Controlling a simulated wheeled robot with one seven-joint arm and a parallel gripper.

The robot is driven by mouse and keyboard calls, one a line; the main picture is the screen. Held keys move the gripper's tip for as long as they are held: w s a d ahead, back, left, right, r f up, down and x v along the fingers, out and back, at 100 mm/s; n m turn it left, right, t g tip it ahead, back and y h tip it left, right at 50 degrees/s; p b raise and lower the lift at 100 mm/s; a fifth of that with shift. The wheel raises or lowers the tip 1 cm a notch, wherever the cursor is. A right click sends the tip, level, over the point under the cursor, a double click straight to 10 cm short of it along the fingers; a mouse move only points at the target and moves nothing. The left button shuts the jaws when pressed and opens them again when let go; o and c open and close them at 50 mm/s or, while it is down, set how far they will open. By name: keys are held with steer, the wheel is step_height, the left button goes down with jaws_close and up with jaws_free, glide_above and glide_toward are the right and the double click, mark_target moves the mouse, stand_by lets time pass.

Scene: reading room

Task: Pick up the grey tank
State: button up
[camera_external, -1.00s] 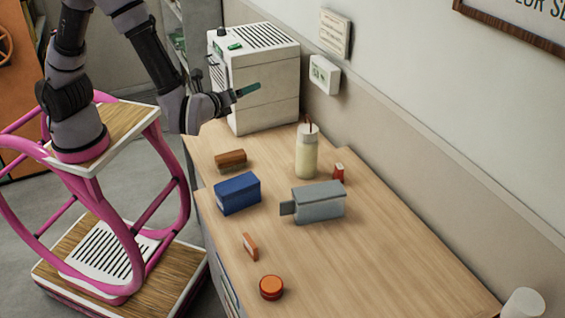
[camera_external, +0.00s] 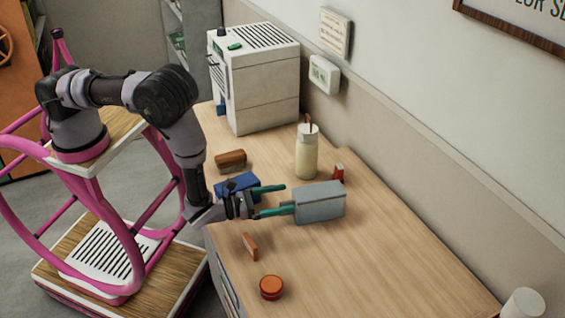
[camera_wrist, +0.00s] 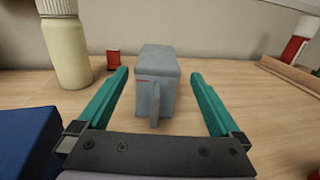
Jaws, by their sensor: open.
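The grey tank (camera_external: 320,202) is a box-like block lying on the wooden desk, with a flat tab on its left end. In the wrist view the tank (camera_wrist: 158,75) stands straight ahead, with its tab (camera_wrist: 155,105) pointing at me between the fingers. My gripper (camera_external: 272,200) is open, low over the desk at the tank's left end. In the wrist view its green fingers (camera_wrist: 158,78) are spread to either side of the tank, with a gap on both sides. One finger hides the tab in the external view.
A blue box (camera_external: 236,184) sits close beside my gripper. A cream bottle (camera_external: 307,153) and small red item (camera_external: 338,172) stand behind the tank. A brown brush-like block (camera_external: 231,160), orange piece (camera_external: 250,246) and orange round tub (camera_external: 271,287) lie around.

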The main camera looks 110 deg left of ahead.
mark_target(305, 193)
steer(key=x, duration=0.7)
steer(key=shift+w+a+f, duration=0.2)
steer(key=shift+w+a, duration=0.05)
steer(key=shift+c, duration=0.3)
steer(key=shift+r, duration=0.1)
steer(key=c, duration=1.2)
